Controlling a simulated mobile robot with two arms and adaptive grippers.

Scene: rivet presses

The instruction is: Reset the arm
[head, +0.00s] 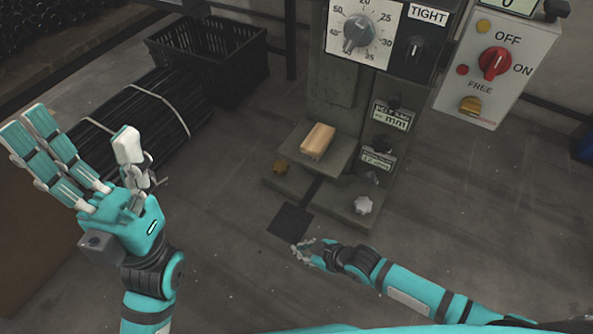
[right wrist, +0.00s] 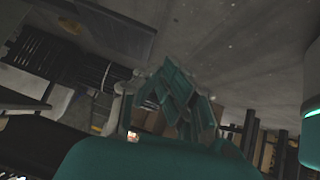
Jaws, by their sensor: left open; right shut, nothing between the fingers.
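My left gripper (head: 92,165) is at the left of the head view, open and empty, with its teal and white fingers spread upward. My right gripper (head: 305,247) is low in the middle of the head view, shut with nothing in it. It is by the dark square plate (head: 290,222) in front of the press; whether it touches the plate I cannot tell. The right gripper's curled teal fingers also show in the right wrist view (right wrist: 180,95).
The grey press (head: 340,100) carries a dial (head: 358,33), with a tan block (head: 318,141) on its ledge. A control box with a red knob (head: 495,63) is at upper right. A black crate (head: 207,60) and bundled dark rods (head: 135,110) lie at left. The floor at lower middle is clear.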

